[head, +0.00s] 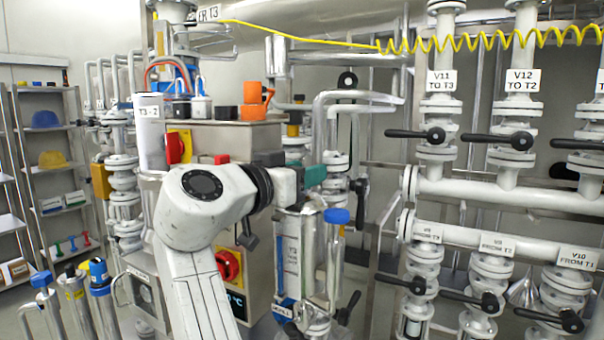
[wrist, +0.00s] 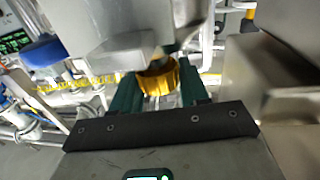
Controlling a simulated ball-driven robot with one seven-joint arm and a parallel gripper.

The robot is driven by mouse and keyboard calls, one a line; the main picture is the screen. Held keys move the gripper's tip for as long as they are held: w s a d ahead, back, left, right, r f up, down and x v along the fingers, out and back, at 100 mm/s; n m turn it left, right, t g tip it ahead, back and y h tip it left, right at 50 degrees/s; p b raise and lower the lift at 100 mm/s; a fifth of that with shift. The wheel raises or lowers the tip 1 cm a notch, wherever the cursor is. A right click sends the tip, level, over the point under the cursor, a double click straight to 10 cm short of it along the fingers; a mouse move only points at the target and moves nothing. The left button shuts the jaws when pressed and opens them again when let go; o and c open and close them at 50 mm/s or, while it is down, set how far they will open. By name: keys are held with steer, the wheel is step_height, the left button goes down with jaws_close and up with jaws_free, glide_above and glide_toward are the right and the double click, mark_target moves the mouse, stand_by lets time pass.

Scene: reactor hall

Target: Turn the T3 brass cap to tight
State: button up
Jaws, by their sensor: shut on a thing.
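In the head view my gripper (head: 314,177) shows teal fingers above the clear T3 column (head: 292,255). I cannot make out the cap in that view. How far it is turned does not show.
A metal cabinet (head: 262,137) with cups and orange items on top stands behind my arm. A blue-capped tube (head: 336,216) is close by on the right. Pipes with black-handled valves (head: 435,135) fill the right side. A yellow coiled hose (head: 480,42) hangs above.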

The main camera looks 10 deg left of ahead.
steer(key=o, duration=0.9)
steer(key=shift+o, duration=0.2)
steer(key=b+v, duration=0.1)
steer(key=v, duration=0.9)
steer(key=shift+s+a, duration=0.15)
steer(key=shift+s, duration=0.2)
steer(key=shift+f, duration=0.15)
